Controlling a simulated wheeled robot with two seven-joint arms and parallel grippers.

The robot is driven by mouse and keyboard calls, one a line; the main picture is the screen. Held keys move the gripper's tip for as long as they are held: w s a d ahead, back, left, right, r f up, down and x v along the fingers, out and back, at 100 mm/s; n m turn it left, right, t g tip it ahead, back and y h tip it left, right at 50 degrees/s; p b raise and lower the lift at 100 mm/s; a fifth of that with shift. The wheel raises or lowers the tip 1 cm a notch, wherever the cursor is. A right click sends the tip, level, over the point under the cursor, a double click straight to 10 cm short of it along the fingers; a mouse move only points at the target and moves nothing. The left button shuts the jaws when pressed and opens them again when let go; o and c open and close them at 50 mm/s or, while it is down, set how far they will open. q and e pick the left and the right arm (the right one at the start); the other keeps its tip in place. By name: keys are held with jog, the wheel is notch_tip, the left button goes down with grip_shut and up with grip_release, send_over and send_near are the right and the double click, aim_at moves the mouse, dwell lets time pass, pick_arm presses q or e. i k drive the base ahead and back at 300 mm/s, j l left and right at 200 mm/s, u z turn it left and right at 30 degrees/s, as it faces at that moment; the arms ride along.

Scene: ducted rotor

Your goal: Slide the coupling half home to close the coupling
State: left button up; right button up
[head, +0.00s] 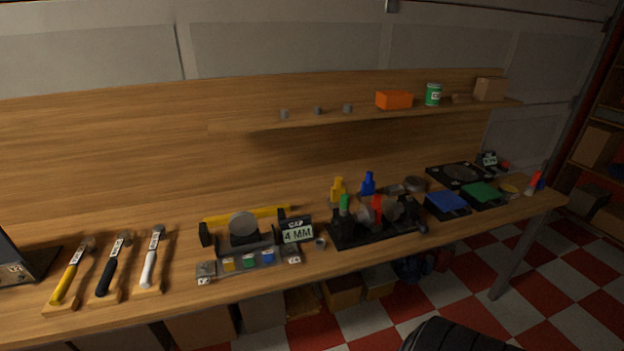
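A dark assembly with a black base (375,236) stands on the bench right of centre. Grey round parts (392,210) sit on it beside an upright red piece (377,208), and a green-topped piece (344,204) stands at its left end. These look like the coupling parts, but at this size I cannot tell the halves apart or whether they touch. A sign (297,232) reading "GAP 4 MM" stands just left of the base. Neither of my grippers shows in the head view.
The wooden bench (190,290) carries three hammer-like tools (150,258) at left and a stand with a grey disc (242,225). Blue (447,203) and green (482,194) trays lie at right. A shelf (250,125) runs above.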

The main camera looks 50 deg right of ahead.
aim_at(403, 213)
jog(key=z, duration=2.3)
